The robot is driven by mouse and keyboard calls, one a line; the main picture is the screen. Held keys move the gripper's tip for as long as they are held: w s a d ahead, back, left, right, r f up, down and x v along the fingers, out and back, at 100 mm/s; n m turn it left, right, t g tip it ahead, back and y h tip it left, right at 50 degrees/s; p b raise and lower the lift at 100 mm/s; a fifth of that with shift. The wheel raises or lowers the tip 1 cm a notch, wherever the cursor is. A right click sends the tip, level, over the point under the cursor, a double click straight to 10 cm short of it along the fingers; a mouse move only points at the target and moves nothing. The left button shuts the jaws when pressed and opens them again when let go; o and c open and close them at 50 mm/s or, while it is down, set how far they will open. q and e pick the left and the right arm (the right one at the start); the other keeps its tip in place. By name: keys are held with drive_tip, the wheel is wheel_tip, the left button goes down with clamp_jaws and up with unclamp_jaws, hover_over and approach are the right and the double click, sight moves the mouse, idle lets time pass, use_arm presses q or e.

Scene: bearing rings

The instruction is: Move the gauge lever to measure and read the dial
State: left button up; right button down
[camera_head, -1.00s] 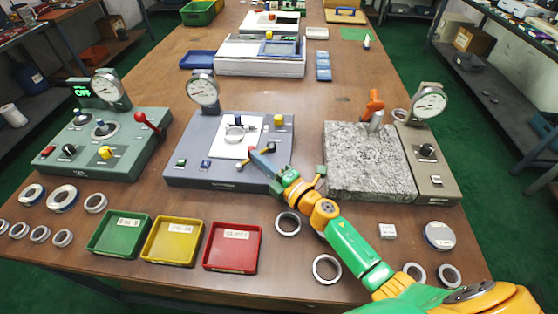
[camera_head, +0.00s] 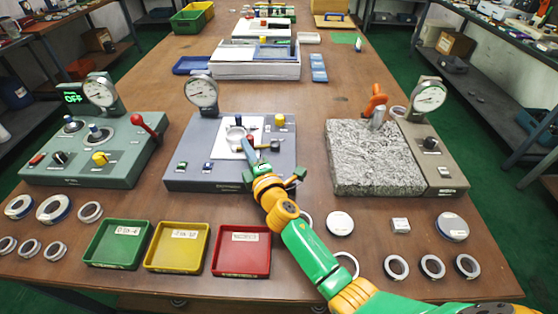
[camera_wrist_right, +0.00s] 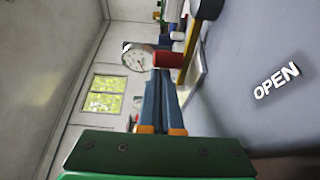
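The blue-grey gauge station (camera_head: 186,152) stands mid-table, with a round dial (camera_head: 201,92) at its back left; the needle reading is too small to tell. A ring (camera_head: 235,134) sits on its white plate. A small red knob (camera_head: 251,138), apparently the lever's end, is beside the ring. My right gripper (camera_head: 250,148) has its blue fingers together, with tips at the red knob. In the right wrist view the fingers (camera_wrist_right: 163,90) lie side by side, the red knob (camera_wrist_right: 169,60) just past them, and a dial (camera_wrist_right: 137,57) behind. Actual contact is unclear. My left gripper is out of view.
A green-grey station (camera_head: 110,165) stands left, a granite block (camera_head: 370,165) with another dial (camera_head: 429,95) right. Green (camera_head: 117,243), yellow (camera_head: 178,247) and red (camera_head: 242,251) trays line the front. Loose rings lie at both sides. An OPEN label (camera_wrist_right: 276,82) marks the station.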

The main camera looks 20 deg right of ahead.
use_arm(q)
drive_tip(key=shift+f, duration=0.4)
use_arm(e)
drive_tip(key=shift+w+d+f, duration=0.1)
drive_tip(key=shift+w, duration=0.3)
use_arm(q)
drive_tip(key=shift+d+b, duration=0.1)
drive_tip(key=shift+b, duration=0.2)
use_arm(e)
drive_tip(key=shift+w+d, duration=0.1)
